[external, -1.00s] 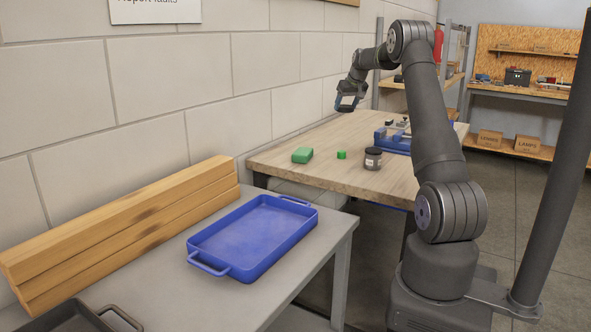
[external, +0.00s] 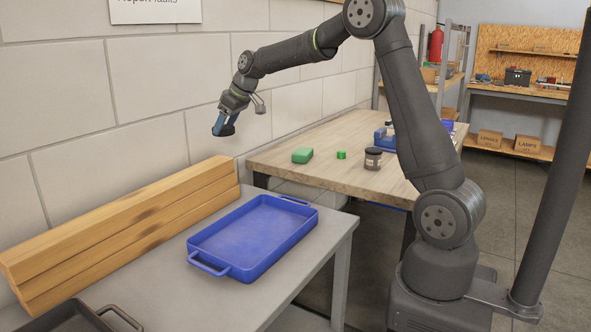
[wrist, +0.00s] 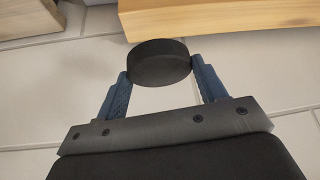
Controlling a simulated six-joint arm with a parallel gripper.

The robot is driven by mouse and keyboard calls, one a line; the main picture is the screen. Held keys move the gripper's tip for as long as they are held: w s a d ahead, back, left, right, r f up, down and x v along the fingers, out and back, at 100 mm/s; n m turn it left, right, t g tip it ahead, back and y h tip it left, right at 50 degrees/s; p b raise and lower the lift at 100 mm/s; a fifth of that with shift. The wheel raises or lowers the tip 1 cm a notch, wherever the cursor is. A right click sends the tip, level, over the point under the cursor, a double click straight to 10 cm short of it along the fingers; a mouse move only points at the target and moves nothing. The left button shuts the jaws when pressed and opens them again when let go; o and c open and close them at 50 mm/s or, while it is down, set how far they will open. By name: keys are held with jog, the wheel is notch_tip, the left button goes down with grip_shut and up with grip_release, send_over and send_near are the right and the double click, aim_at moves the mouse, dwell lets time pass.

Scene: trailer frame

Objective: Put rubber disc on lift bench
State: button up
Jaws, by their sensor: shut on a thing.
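My gripper (external: 223,127) is in the air above the grey table (external: 344,234), beside the block wall. It is shut on a black rubber disc (wrist: 160,62), which sits between the two blue fingers in the wrist view. In the external view the disc shows only as a small dark shape at the fingertips. A wood-topped bench (external: 330,140) stands behind the grey table. I cannot tell from the pictures which of the two is the lift bench.
A blue tray (external: 205,231) lies on the grey table next to stacked timber beams (external: 125,232). A dark tray (external: 75,318) is at the front left.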

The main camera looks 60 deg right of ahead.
jog(key=s+a+n+y, duration=0.1)
jog(key=s+a+n, duration=0.1)
jog(key=a, duration=0.7)
jog(key=s+a+n+y, duration=0.1)
jog(key=s+a+n, duration=0.1)
jog(key=a, duration=0.8)
jog(key=n+g+y, duration=0.1)
jog(key=n+g, duration=0.1)
jog(key=n, duration=0.1)
send_over(134, 293)
jog(key=s+d, duration=0.1)
jog(key=d, duration=0.1)
jog(key=f, duration=2)
jog(key=shift+s, duration=0.2)
jog(key=shift+a+f, duration=0.25)
jog(key=shift+f, duration=1.9)
jog(key=shift+f, duration=0.2)
jog(key=o, duration=1)
